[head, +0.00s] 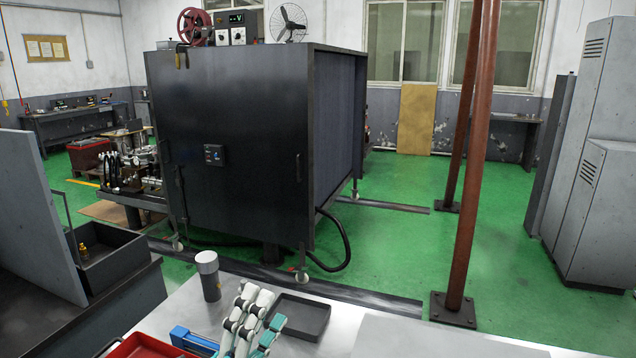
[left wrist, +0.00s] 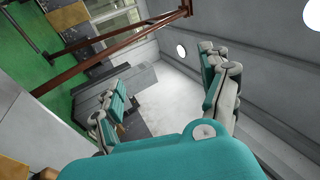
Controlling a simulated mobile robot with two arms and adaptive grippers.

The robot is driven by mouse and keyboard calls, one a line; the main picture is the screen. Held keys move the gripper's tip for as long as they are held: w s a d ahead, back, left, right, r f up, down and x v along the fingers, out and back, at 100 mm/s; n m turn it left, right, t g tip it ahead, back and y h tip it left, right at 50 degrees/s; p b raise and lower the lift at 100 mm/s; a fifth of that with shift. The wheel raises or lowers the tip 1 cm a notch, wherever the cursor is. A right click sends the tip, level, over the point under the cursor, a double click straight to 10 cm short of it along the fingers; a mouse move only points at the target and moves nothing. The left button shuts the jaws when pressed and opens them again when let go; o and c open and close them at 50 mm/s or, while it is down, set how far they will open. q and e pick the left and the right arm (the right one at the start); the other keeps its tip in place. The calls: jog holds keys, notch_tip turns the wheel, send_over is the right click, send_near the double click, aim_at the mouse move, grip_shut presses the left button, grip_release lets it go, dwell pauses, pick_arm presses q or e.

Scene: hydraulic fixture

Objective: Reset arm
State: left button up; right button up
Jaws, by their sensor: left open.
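My left gripper (head: 258,305), white and teal, shows at the bottom of the head view, over the near edge of the metal-topped table. In the left wrist view, its fingers stand wide apart with nothing between them (left wrist: 165,92). It is open and empty. My right gripper is not in view.
On the table (head: 390,318) are a grey cylinder (head: 208,276), a shallow dark tray (head: 300,316), a red tray (head: 145,347) and a blue object (head: 193,341). Beyond stand a large black cabinet (head: 240,140) and brown posts (head: 468,200). Green floor lies open at right.

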pick_arm(q)
jog(key=a+f+n+g+y, duration=0.2)
jog(key=a+f+n+y, duration=0.75)
jog(key=n, duration=0.25)
jog(key=s+a+f+n+g+y, duration=0.1)
jog(key=s+f+n+g, duration=0.1)
jog(key=f, duration=0.3)
jog(key=s+a+f+n+g+y, duration=0.1)
jog(key=s+a+f+n+g, duration=0.1)
jog(key=s+f+n+g, duration=0.1)
jog(key=s+a+f+n+g+y, duration=0.1)
jog(key=s+f+g, duration=0.3)
jog(key=f, duration=0.5)
jog(key=shift+s+a+n, duration=0.2)
jog(key=shift+s+n, duration=0.7)
jog(key=shift+s, duration=0.1)
jog(key=s+d+f+n+g+h, duration=0.15)
jog(key=s+f+g, duration=0.4)
jog(key=s, duration=0.55)
notch_tip(320, 180, down, 26)
jog(key=s+g, duration=0.2)
jog(key=s+a+f+b, duration=0.1)
jog(key=s+a+f, duration=0.2)
jog(key=s+f, duration=1.2)
notch_tip(320, 180, down, 2)
jog(key=shift+s+f+g, duration=0.2)
jog(key=shift+s+g, duration=0.15)
jog(key=shift+a, duration=0.1)
